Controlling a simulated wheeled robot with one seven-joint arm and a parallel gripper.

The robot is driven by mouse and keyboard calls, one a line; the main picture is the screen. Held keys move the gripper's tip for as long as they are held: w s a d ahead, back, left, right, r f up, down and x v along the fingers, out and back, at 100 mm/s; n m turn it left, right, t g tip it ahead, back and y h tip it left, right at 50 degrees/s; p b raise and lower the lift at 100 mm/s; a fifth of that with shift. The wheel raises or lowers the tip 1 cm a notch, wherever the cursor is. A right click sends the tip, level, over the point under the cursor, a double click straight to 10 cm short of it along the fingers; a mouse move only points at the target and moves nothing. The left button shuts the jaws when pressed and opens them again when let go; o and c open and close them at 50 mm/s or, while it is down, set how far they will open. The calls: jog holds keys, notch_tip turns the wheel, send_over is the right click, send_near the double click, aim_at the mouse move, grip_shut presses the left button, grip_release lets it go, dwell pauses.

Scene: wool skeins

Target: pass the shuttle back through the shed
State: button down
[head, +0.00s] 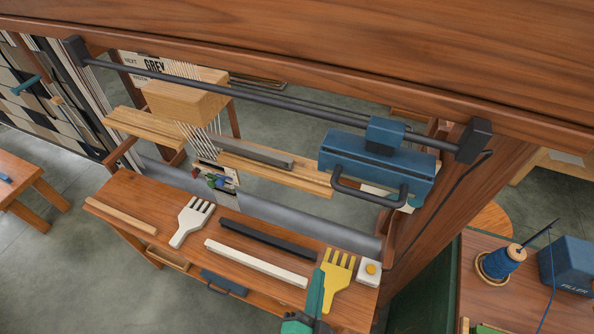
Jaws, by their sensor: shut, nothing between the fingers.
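White warp threads (214,122) run down the middle of the loom, partly hidden by a wooden block (186,98). A long grey bar (252,151) lies on the right wooden shelf (300,178), right of the warp; it may be the shuttle, but I cannot tell for sure. A matching left wooden shelf (150,125) is beside the warp. I cannot make out the shed opening. A blue carriage (375,160) with a dark handle (368,194) hangs on the rail at right. My green gripper (318,280) is shut and empty at the bottom, near the yellow comb, apart from the shelf.
The bench (125,195) holds a white comb (192,221), a yellow comb (336,282), a dark bar (266,239), a pale bar (256,263) and a yellow-button box (369,271). A dark rail (250,95) and heavy beam (330,50) cross above. Blue yarn (503,262) stands at right.

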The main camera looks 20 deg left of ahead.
jog(key=w+a+r+m+y, duration=0.1)
jog(key=w+a+r+m, duration=0.25)
jog(key=w, duration=0.55)
jog(key=m+t, duration=0.1)
jog(key=m, duration=0.4)
send_near(297, 175)
jog(key=d+r, duration=0.2)
jog(key=d, duration=0.2)
jog(key=w, duration=0.3)
jog(key=w+a, duration=0.1)
jog(key=w, duration=0.5)
jog(key=shift+w+a+f, duration=0.1)
jog(key=shift+a+f, duration=0.05)
jog(key=shift+a, duration=0.25)
jog(key=a, duration=0.3)
jog(key=shift+w, duration=0.2)
jog(key=shift+a, duration=0.55)
jog(key=shift+w+f, duration=0.1)
